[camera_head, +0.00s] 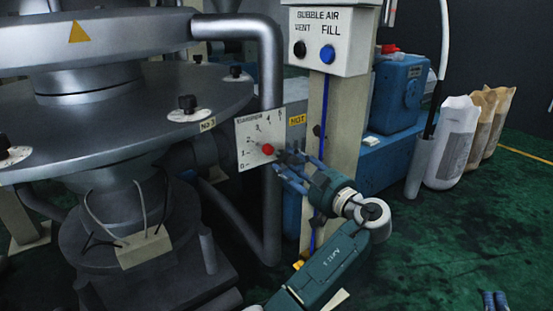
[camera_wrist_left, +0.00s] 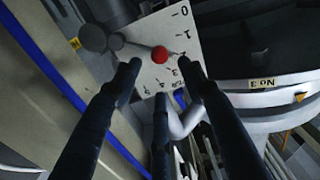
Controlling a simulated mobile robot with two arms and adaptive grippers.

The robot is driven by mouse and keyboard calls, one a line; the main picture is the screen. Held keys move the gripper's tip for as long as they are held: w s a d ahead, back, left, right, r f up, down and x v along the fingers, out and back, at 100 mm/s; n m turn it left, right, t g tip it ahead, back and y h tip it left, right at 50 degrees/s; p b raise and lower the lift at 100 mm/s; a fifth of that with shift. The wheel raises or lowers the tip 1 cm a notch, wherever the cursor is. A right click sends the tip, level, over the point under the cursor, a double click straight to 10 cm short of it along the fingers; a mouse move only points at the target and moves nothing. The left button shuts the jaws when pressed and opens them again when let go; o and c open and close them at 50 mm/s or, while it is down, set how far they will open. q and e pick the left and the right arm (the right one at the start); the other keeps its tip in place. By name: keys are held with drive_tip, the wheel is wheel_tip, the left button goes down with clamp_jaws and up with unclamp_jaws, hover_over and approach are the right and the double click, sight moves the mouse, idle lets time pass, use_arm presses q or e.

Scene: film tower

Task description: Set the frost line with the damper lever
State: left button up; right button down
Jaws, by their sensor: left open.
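The damper lever ends in a red knob (camera_head: 267,150) in front of a white scale plate (camera_head: 250,134) numbered from 0 to 5. In the left wrist view, the lever runs from a grey round hub (camera_wrist_left: 93,38) to the red knob (camera_wrist_left: 160,54), pointing roughly at the 2. My left gripper (camera_head: 281,163) is open just right of the knob in the head view. In the left wrist view its dark fingers (camera_wrist_left: 160,75) spread around the line to the knob; contact is not clear. Tips of my right gripper (camera_head: 495,302) show at the bottom right edge.
The round grey machine (camera_head: 130,100) fills the left, with a vertical pipe (camera_head: 271,70) behind the plate. A post with a bubble air box (camera_head: 329,42) stands beside my left arm. A blue unit (camera_head: 398,92) and sacks (camera_head: 453,142) stand right. Green floor (camera_head: 450,230) is clear.

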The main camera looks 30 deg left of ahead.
sight(271, 152)
use_arm(q)
drive_tip(key=b+x, duration=0.1)
drive_tip(key=x, duration=0.6)
drive_tip(key=shift+w+a+f, duration=0.1)
drive_tip(key=shift+a, duration=0.2)
drive_tip(key=shift+w+a, duration=0.25)
drive_tip(key=shift+a, duration=0.35)
use_arm(e)
wheel_tip(271, 152, up, 6)
drive_tip(key=s+t+y, duration=0.1)
drive_tip(key=s+t, duration=0.1)
drive_tip(key=t, duration=0.1)
drive_tip(key=shift+a+f, duration=0.1)
use_arm(q)
clamp_jaws()
